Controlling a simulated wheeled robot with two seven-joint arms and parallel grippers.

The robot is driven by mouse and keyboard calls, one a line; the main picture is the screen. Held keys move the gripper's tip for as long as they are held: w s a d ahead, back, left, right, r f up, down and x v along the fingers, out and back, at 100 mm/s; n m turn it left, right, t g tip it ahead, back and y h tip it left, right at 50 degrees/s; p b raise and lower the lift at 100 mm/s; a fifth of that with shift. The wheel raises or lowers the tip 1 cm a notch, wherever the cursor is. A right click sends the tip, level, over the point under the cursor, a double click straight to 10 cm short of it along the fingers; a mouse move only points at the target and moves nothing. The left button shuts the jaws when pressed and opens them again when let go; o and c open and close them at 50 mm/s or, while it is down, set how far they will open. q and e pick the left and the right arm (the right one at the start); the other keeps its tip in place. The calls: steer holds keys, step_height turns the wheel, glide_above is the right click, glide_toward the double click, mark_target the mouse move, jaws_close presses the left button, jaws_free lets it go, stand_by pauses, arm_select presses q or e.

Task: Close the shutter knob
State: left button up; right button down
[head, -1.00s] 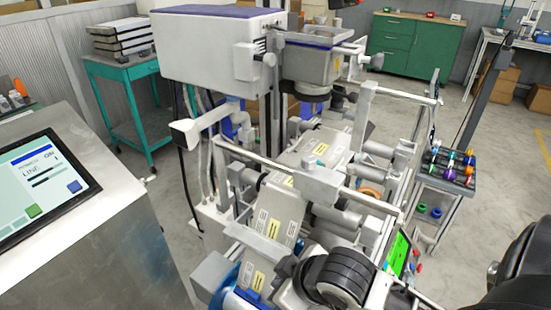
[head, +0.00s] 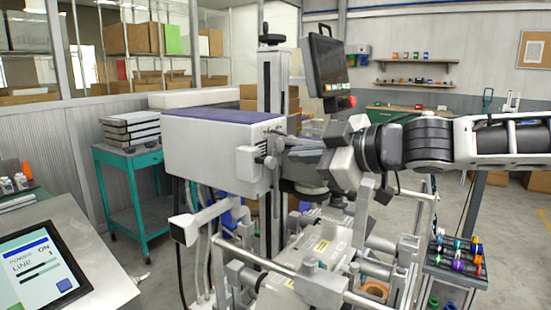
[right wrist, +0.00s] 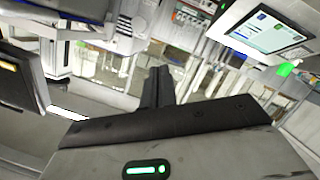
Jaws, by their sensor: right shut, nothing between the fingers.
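A large white lamp housing (head: 215,150) with a purple top stands on the film machine. Its front face carries a grey block (head: 247,163) and a small rounded grey knob (head: 271,161); I cannot tell for sure which part is the shutter knob. My right gripper (head: 305,158) reaches in from the right, in front of the lens unit (head: 300,175), and hides part of it. Its fingertips point left towards the housing and are hard to make out there. In the right wrist view the two dark fingers (right wrist: 158,86) are together and empty. My left gripper is out of view.
A touch screen (head: 40,265) stands at the lower left. A teal cart (head: 130,165) with stacked cases is behind it. A monitor (head: 327,65) rises above the machine. Metal rails (head: 270,262) cross below the lens unit. A rack of coloured reels (head: 455,252) stands at the right.

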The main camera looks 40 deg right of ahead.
step_height(320, 180, up, 3)
steer(key=b, duration=0.1)
glide_above(270, 163)
steer(key=s+a, duration=0.2)
steer(key=s, duration=0.1)
step_height(270, 163, down, 2)
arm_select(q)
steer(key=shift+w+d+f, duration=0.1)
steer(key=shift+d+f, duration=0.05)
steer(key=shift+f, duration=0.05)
arm_select(e)
steer(key=d+f, duration=0.1)
steer(key=w+d+f, duration=0.1)
steer(key=f, duration=0.1)
steer(key=shift+f, duration=0.15)
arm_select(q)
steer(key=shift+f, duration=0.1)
